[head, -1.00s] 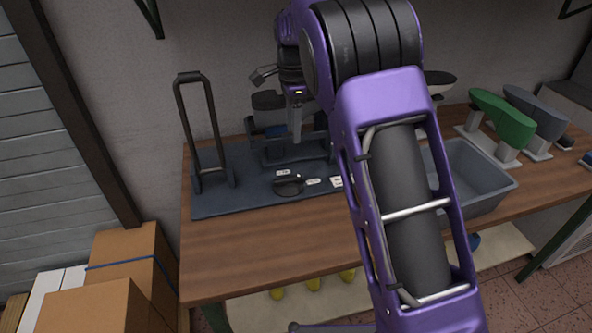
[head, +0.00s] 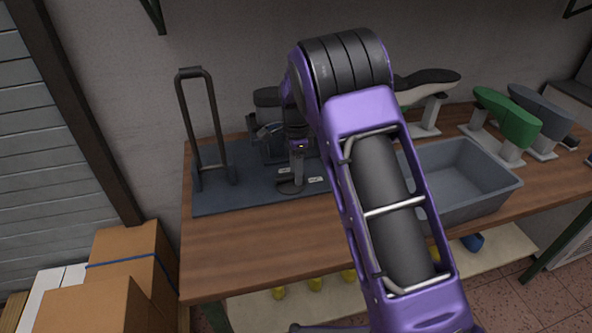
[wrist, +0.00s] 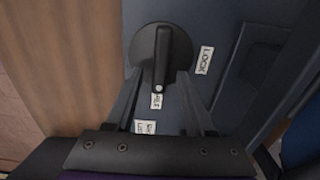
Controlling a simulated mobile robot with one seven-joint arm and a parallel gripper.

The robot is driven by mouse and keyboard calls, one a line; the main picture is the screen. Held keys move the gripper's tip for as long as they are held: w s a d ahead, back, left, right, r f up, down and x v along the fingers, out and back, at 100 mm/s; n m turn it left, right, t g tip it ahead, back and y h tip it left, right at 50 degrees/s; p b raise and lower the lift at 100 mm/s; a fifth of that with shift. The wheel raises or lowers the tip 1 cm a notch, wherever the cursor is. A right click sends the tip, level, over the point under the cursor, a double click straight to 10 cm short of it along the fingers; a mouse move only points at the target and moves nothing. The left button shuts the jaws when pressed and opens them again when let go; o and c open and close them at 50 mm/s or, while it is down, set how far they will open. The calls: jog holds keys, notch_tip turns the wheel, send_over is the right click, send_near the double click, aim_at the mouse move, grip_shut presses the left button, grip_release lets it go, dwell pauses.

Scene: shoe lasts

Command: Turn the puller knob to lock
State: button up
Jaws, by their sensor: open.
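The puller knob (wrist: 177,42) is a black disc with a raised bar grip on the dark blue-grey base plate (wrist: 222,88). In the wrist view the bar's white-dotted end points down toward a small, hardly readable middle label (wrist: 157,101). The LOCK label (wrist: 205,60) is to the right of the knob. Another label (wrist: 145,127) lies lower, between the fingers. My gripper (wrist: 160,75) is open, with one finger on each side of the bar; I cannot tell whether they touch it. In the head view my gripper (head: 297,180) hides part of the knob (head: 286,188).
A tall black handle frame (head: 182,115) stands on the plate's left. A grey bin (head: 470,205) sits right on the wooden bench (head: 240,255), with green (head: 510,118) and grey shoe lasts behind it. The bench front left is clear. Cardboard boxes (head: 125,255) stand left of the bench.

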grip_shut()
dwell(0.5)
jog(key=n, duration=0.3)
jog(key=shift+w+a+r+n+p, duration=0.1)
jog(key=shift+w+n+p, duration=0.15)
jog(key=shift+n+p, duration=0.15)
jog(key=n, duration=0.5)
jog(key=shift+w+a+n, duration=0.25)
jog(key=shift+a+n, duration=0.05)
jog(key=n, duration=0.4)
jog(key=shift+w+a+p, duration=0.1)
jog(key=shift+a+p, duration=0.2)
jog(key=shift+a, duration=0.05)
jog(key=shift+a+n, duration=0.15)
jog(key=shift+n, duration=1)
jog(key=shift+a+n, duration=0.15)
jog(key=shift+n, duration=1)
